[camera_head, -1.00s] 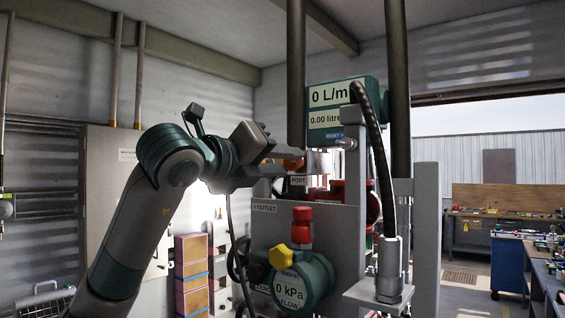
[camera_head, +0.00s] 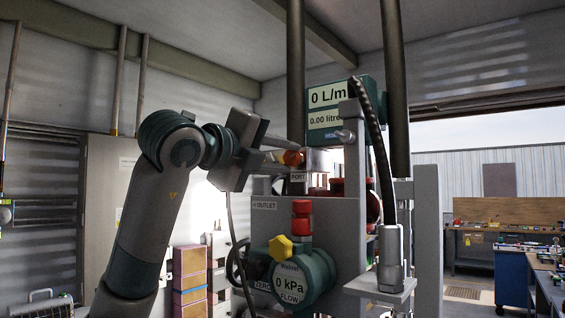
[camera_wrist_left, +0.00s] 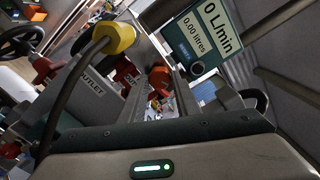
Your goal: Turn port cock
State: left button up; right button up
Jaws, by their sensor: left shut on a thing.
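The port cock (camera_head: 291,158) shows as a small orange-red handle just above the "PORT" label (camera_head: 298,177) on the grey metering rig. My left gripper (camera_head: 287,157) reaches in from the left, its fingers at the handle, and is shut on it. In the left wrist view, an orange-red piece (camera_wrist_left: 159,78), which looks like the handle, lies between the fingertips (camera_wrist_left: 160,88). The fingers partly hide the handle, so its exact angle is hard to tell. My right gripper is not in view.
The display (camera_head: 327,108) reads 0 L/m and 0.00 litres. Below are a red knob (camera_head: 301,207), a yellow knob (camera_head: 280,247) and a gauge (camera_head: 290,284) at 0 kPa.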

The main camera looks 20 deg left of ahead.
pick_arm(q)
jog(key=o, duration=0.8)
jog(key=shift+c, duration=0.2)
jog(key=shift+s+a+f+b, duration=0.1)
jog(key=shift+s+a+b, duration=0.15)
jog(key=shift+s+b, duration=0.3)
jog(key=shift+s+a, duration=0.3)
jog(key=shift+s, duration=0.15)
jog(key=shift+a, duration=0.15)
